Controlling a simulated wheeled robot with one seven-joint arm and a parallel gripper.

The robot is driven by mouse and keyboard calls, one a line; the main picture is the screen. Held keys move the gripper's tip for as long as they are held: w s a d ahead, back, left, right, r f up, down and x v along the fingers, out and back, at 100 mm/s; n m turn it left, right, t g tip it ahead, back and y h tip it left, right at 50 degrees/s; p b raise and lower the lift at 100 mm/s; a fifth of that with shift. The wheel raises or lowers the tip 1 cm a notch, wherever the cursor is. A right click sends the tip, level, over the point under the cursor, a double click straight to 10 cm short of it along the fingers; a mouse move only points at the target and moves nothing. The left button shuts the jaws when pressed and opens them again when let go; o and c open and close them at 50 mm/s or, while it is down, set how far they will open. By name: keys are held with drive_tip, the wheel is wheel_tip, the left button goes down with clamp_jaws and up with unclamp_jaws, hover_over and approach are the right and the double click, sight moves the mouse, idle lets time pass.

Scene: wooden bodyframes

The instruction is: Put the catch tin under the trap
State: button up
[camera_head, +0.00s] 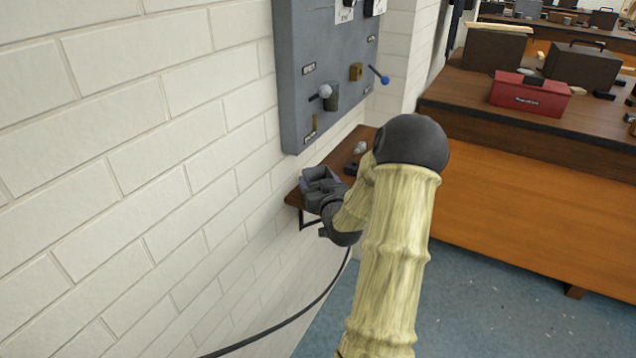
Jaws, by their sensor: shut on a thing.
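My gripper (325,192) is at the left end of a small wooden wall shelf (343,157), below the grey wall panel. It is shut on a small grey, boxy thing (317,181) that looks like the catch tin; dark fingers and my wrist hide much of it. I cannot tell whether it touches the shelf. The grey panel (300,85) carries a dark cup-shaped fitting with a pale round knob (325,91), a brass-coloured block (355,72) and a blue-tipped lever (380,76). Which fitting is the trap I cannot tell.
A small pale round thing (360,147) and a dark piece (351,168) lie on the shelf to the right of my gripper. A white block wall (130,150) closes the left. A wooden bench (500,175) with a red box (530,95) stands at the right.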

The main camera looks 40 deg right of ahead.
drive_tip(key=shift+w, duration=0.1)
idle(0.3)
drive_tip(key=o, duration=1.6)
drive_tip(key=shift+a, duration=0.1)
drive_tip(key=shift+f, duration=0.1)
drive_tip(key=shift+s, duration=0.3)
drive_tip(key=v, duration=1.1)
drive_tip(key=shift+s+a+b, duration=0.15)
drive_tip(key=shift+s+b, duration=0.15)
drive_tip(key=shift+b, duration=0.05)
